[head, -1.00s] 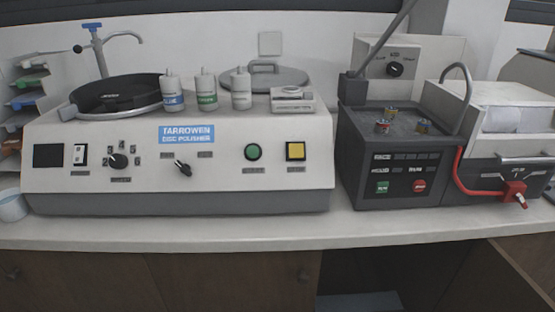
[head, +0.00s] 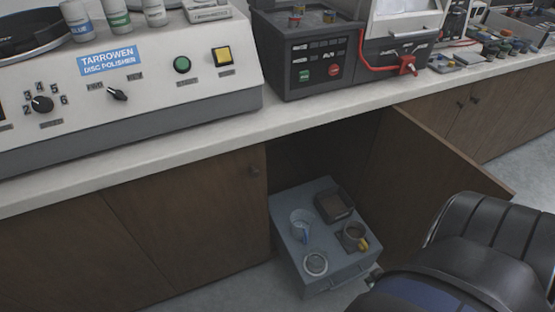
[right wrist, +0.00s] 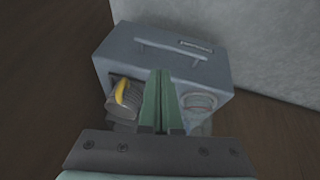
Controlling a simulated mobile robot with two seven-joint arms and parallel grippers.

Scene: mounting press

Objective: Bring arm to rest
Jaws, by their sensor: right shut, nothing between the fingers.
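My right gripper (right wrist: 161,75) shows in the right wrist view with its two green fingers pressed together, nothing between them. Past the fingertips is a grey box (right wrist: 170,48) with a handle on its front. In the head view my right arm (head: 470,245) comes in at the lower right, beside the open cabinet; its fingers cannot be made out there. The grey box (head: 285,222) stands low at the cabinet opening. My left gripper is in neither current view.
On the box are a clear beaker (head: 301,224), a cup with a yellow part (head: 355,238), a dark square dish (head: 334,205) and a round pale item (head: 316,264). An open cabinet door (head: 425,160) stands near my right arm.

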